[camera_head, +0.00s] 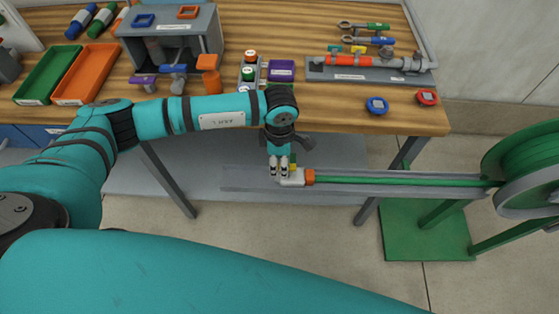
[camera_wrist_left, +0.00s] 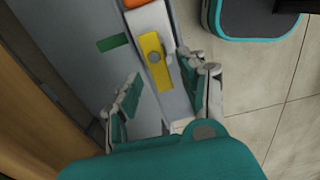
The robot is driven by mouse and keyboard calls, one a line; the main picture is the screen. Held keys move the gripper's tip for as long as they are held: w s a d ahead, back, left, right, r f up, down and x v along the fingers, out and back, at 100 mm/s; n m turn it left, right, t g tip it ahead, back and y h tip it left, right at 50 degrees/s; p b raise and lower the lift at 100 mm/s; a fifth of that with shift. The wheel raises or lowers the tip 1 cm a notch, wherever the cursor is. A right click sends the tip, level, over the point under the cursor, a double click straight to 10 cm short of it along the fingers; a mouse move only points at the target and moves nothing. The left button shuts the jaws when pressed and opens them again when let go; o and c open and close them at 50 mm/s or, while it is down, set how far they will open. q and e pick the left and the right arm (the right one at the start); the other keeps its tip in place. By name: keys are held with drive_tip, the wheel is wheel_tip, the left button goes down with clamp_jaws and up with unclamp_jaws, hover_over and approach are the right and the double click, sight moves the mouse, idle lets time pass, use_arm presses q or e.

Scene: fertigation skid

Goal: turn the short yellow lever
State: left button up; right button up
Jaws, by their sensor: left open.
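The short yellow lever (camera_wrist_left: 158,72) sits on a pale grey fitting (camera_wrist_left: 181,106). In the left wrist view it lies lengthwise, with a round pivot near its middle. In the head view only a small bit of the lever (camera_head: 293,160) shows beside my left gripper (camera_head: 279,170). The white fitting (camera_head: 293,179) and its orange collar (camera_head: 309,177) end a long green pipe. My left gripper, also in the left wrist view (camera_wrist_left: 165,95), is open and empty, its fingers on either side of the lever's near end. I cannot tell whether they touch it. My right gripper is not in view.
The green pipe (camera_head: 400,181) runs along a grey rail to a green hose reel (camera_head: 530,165) at right. The wooden workbench (camera_head: 330,107) is behind, holding trays, valves and handles. A blue knob (camera_head: 377,106) and a red knob (camera_head: 427,97) lie near its edge.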

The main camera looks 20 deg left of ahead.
sight(279, 166)
use_arm(q)
wheel_tip(279, 166, up, 12)
drive_tip(key=shift+f, duration=0.25)
idle(0.5)
